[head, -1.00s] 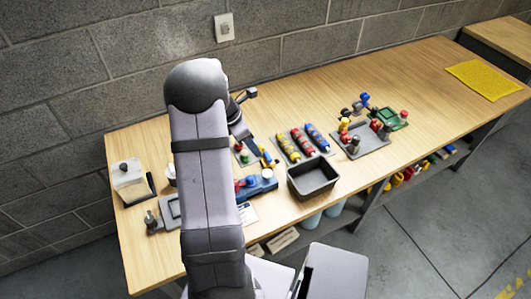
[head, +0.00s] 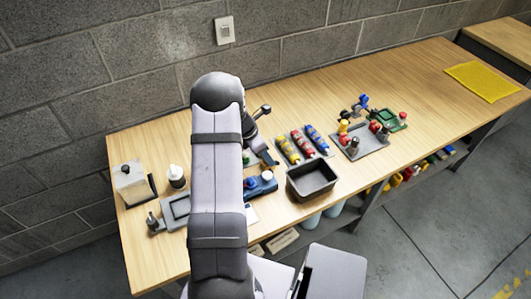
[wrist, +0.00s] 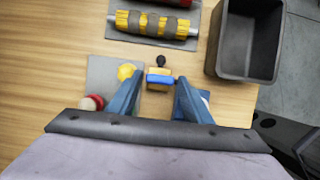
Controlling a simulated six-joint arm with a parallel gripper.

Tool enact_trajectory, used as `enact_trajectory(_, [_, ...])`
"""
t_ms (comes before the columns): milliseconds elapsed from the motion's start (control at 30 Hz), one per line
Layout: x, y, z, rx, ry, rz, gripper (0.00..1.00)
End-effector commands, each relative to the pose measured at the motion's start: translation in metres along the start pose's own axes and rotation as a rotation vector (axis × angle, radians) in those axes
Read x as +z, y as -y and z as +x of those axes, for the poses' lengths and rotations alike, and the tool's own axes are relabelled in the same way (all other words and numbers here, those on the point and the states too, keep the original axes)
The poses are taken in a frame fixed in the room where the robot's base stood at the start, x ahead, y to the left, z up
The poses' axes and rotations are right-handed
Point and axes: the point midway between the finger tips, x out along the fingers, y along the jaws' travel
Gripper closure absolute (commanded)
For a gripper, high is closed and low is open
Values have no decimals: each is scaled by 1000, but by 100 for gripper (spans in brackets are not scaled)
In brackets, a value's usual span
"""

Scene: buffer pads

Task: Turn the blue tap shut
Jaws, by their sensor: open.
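The blue tap (wrist: 160,79) shows in the wrist view as a blue bar handle on a yellow body, with a small black knob just beyond it. My gripper (wrist: 161,83) is open, with one finger on each side of the tap. A gap seems to show at each side, but I cannot tell whether a finger touches it. In the head view my arm and gripper hide the tap.
A grey plate beside the tap carries a yellow knob (wrist: 126,71) and a red knob (wrist: 92,103). An empty dark bin (wrist: 248,38) stands to the right. A yellow ribbed roller (wrist: 152,24) lies beyond. Bare wood (wrist: 50,60) is at left.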

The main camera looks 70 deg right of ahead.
Motion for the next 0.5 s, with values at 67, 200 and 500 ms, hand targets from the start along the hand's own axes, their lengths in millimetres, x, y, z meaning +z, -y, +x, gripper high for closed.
enact_trajectory(67, [0,0,3,0,0,1,55])
enact_trajectory(200, [0,0,5,1,-1,1,55])
enact_trajectory(500, [0,0,4,1,0,1,85])
